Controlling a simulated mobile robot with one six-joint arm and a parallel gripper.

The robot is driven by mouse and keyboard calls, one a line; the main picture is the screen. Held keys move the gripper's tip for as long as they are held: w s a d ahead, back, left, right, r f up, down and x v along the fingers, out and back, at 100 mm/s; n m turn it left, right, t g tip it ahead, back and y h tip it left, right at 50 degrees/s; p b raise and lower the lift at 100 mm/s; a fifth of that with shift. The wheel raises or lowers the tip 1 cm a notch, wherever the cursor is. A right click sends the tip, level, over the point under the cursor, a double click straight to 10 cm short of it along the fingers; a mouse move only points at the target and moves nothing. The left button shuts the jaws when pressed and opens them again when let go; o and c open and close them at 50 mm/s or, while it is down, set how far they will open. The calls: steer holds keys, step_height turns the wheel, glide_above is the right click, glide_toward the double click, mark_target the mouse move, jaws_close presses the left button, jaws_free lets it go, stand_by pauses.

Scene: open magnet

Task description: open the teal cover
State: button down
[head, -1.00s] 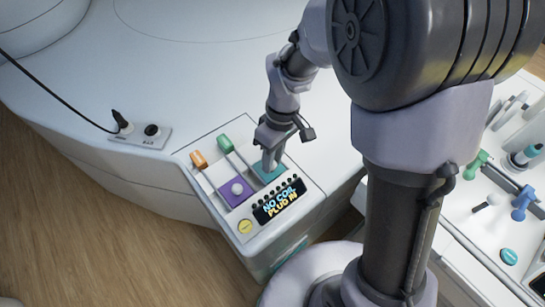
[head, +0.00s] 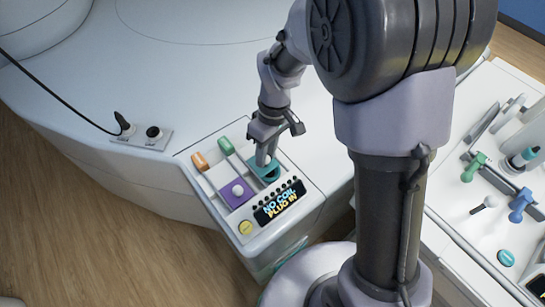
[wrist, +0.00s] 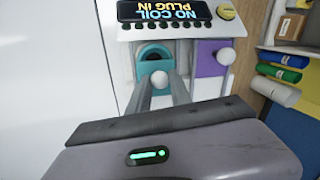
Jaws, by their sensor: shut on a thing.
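The teal cover (head: 257,161) is on the control panel, with a white ball knob (wrist: 158,79) on it. A teal socket area with a dark round opening (wrist: 152,53) shows partly uncovered beside the cover. My gripper (head: 264,160) points down at the cover and is shut on the knob. In the wrist view, the two fingers come from below to either side of the knob. The fingers hide part of the cover (wrist: 153,69).
A purple cover (head: 237,192) with its own white knob sits beside the teal one. Orange (head: 200,161) and green (head: 226,146) pieces lie at the panel's far end. A "NO COIL PLUG IN" display (head: 279,203) and a yellow button (head: 245,227) are at the near end.

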steer(key=w+a, duration=0.1)
steer(key=w+a+p, duration=0.1)
steer(key=w, duration=0.1)
steer(key=shift+w+a, duration=0.1)
steer(key=shift+w, duration=0.1)
steer(key=c, duration=1.2)
jaws_free()
steer(key=shift+s, duration=0.1)
steer(key=r+p, duration=0.1)
steer(key=r, duration=0.3)
steer(key=w+d+r+p, duration=0.1)
steer(key=r+p, duration=0.1)
steer(key=r, duration=0.2)
steer(key=r+p, duration=0.2)
steer(key=r, duration=0.1)
steer(key=shift+w+d+r, duration=0.35)
steer(key=shift+r, duration=0.05)
